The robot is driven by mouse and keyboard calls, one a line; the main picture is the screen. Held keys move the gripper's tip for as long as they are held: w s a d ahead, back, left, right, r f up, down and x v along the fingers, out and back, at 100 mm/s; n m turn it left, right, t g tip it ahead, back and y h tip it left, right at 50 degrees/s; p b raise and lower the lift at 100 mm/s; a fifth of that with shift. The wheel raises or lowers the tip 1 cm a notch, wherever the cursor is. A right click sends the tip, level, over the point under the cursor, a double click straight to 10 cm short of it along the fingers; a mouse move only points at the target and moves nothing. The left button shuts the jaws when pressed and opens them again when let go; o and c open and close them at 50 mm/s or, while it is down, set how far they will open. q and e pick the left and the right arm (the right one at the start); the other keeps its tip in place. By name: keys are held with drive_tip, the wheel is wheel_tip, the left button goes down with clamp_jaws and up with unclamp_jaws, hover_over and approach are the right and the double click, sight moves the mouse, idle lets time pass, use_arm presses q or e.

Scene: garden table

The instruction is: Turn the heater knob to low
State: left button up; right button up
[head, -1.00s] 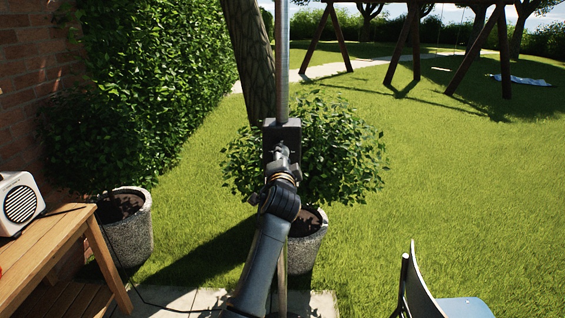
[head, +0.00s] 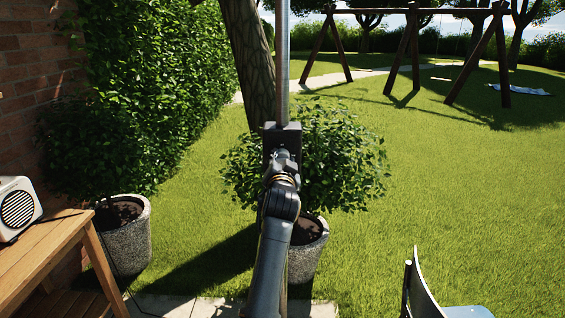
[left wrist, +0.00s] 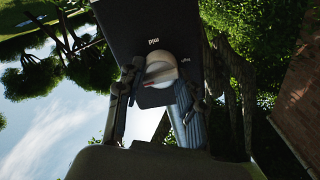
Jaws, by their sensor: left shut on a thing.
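The heater's dark control box (head: 282,132) sits on a grey metal pole in the middle of the head view. In the left wrist view the box (left wrist: 135,30) shows a white, round knob (left wrist: 160,68) with a reddish mark. The printed words "mid" and "high" can be read, upside down or tilted; no "low" label can be seen. My left gripper (head: 282,158) is at the box. In the left wrist view its two fingers stand on either side of the knob, and the left gripper (left wrist: 159,82) is shut on it. My right gripper is not in view.
A potted bush (head: 305,250) stands right behind the pole. A wooden table (head: 45,248) with a white speaker-like box (head: 18,208) is at the left. A chair (head: 420,285) stands at the lower right. Open lawn (head: 450,190) lies to the right.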

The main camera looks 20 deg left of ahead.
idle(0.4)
use_arm(q)
drive_tip(key=o, duration=1.2)
drive_tip(key=shift+c, duration=0.2)
wheel_tip(320, 180, up, 10)
drive_tip(key=shift+f, duration=0.1)
